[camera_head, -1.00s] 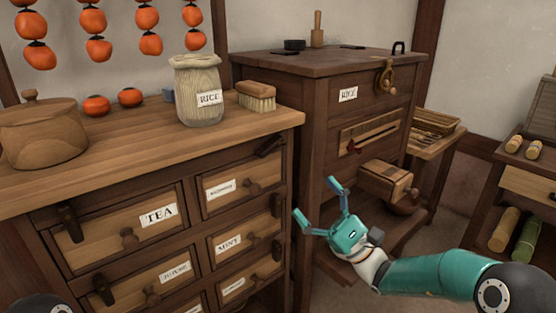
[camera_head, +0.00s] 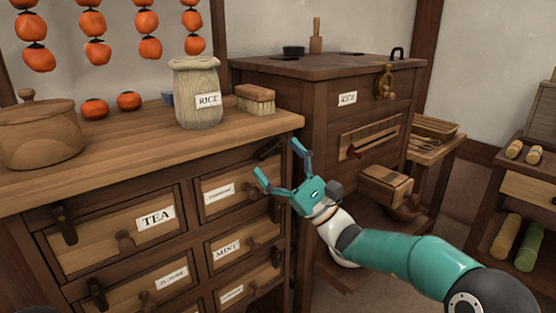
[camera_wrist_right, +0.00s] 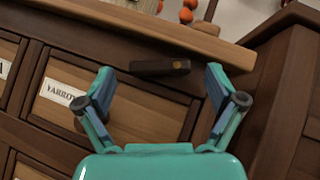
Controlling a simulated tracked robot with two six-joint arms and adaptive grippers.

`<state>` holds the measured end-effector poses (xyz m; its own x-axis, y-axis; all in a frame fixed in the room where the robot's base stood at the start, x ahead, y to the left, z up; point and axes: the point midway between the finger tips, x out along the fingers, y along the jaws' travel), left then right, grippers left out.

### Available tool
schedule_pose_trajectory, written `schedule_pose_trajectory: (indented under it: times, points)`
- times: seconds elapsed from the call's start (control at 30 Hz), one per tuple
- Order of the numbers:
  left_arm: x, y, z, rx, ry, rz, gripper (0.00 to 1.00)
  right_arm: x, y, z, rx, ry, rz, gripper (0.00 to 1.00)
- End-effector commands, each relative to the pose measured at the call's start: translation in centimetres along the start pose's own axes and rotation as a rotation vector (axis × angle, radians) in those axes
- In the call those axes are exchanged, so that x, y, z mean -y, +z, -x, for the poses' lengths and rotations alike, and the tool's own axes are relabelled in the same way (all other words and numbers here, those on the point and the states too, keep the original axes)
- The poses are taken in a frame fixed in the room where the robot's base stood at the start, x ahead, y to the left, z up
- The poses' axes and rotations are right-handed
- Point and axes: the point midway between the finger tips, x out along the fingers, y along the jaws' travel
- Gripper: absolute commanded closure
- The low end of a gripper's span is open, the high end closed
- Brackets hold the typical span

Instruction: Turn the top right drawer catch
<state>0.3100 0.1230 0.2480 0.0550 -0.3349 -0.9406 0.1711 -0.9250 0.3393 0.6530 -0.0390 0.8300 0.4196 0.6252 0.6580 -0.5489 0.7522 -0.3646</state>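The top right drawer (camera_head: 231,204) has a pale front and a white label. Its dark catch (camera_head: 268,150) sits at the upper right, under the countertop edge, partly behind my fingers in the head view. In the right wrist view the catch (camera_wrist_right: 160,67) lies sideways along the top of the drawer front, between my fingertips in the picture. My right gripper (camera_head: 280,162) is open, its teal fingers spread and holding nothing. It is in front of the catch; I cannot tell whether it touches. My left gripper is out of view.
A rice jar (camera_head: 198,95), a brush (camera_head: 256,99) and a lidded wooden pot (camera_head: 40,135) stand on the countertop (camera_head: 130,150). A dark wooden rice cabinet (camera_head: 310,120) stands close on the right. Other drawers have similar dark catches, such as one by the tea drawer (camera_head: 64,226).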

Motion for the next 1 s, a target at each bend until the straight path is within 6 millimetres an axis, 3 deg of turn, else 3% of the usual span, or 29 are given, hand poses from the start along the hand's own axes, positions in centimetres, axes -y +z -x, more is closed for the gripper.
schedule_pose_trajectory:
  times: [0.03, 0.37, 1.0]
  points:
    - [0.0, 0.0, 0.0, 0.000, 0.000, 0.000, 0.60, 0.0, 0.0, 0.0, 0.000, 0.000, 0.000, 0.13]
    - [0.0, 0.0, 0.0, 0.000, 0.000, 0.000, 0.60, 0.0, 0.0, 0.0, 0.000, 0.000, 0.000, 0.66]
    - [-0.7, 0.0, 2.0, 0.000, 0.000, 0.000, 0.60, 0.7, -0.4, 0.4, -0.001, 0.267, 0.264, 0.66]
